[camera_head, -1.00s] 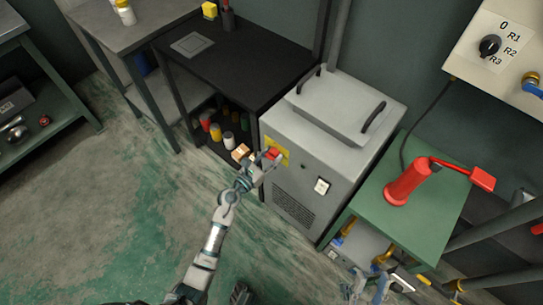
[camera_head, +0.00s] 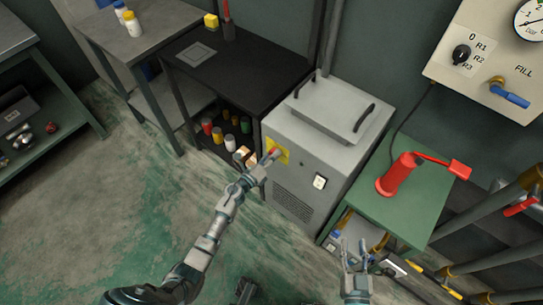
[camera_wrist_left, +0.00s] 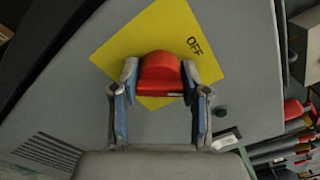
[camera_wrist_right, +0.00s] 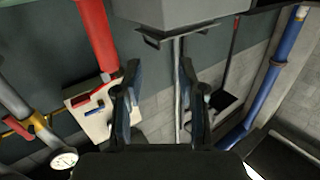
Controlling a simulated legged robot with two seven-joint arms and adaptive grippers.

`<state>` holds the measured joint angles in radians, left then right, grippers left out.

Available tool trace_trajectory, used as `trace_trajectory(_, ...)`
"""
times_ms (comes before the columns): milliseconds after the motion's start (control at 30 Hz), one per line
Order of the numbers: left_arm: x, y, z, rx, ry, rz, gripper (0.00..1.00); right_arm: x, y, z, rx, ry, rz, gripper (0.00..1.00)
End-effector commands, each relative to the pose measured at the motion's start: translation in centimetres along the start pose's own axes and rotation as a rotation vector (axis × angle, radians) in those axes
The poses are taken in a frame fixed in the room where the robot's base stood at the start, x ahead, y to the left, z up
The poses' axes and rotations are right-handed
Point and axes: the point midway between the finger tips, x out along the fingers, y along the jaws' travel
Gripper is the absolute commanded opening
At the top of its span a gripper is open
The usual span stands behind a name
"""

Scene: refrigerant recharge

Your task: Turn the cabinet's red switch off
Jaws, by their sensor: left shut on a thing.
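The grey cabinet (camera_head: 312,143) stands at the middle of the head view, with a yellow plate on its front. The red switch (camera_wrist_left: 160,76) sits on that yellow plate (camera_wrist_left: 205,62), which is marked OFF, in the left wrist view. My left gripper (camera_wrist_left: 160,80) is shut on the red switch, one finger on each side of it. In the head view this gripper (camera_head: 266,165) largely covers the switch. My right gripper (camera_head: 354,257) is open and empty, low in front of the green table; it also shows in the right wrist view (camera_wrist_right: 158,75).
A green table (camera_head: 430,200) with a red hand pump (camera_head: 397,178) stands right of the cabinet. A wall panel (camera_head: 480,70) with a dial, gauge and blue valve hangs at upper right. A black table (camera_head: 255,75) with bottles beneath stands left of the cabinet.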

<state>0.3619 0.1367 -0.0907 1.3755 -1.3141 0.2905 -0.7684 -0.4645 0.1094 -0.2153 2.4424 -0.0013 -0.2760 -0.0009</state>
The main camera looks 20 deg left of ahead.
Motion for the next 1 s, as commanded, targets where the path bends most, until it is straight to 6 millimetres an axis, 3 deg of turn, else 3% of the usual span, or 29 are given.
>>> trace_trajectory(33, 0.1, -0.2, 0.8, -0.039, -0.010, 0.001, 0.10, -0.1, 0.1, 0.1, -0.003, -0.029, 0.002, 0.40)
trace_trajectory(500, 0.1, 0.3, 0.7, -0.451, -0.011, 0.003, 0.10, -1.9, 0.9, 4.3, -0.012, -0.324, 0.021, 0.40)
trace_trajectory(1000, 0.0, 0.7, 0.6, -0.659, -0.012, 0.005, 0.10, -3.3, 1.2, 6.3, -0.015, -0.466, 0.031, 0.40)
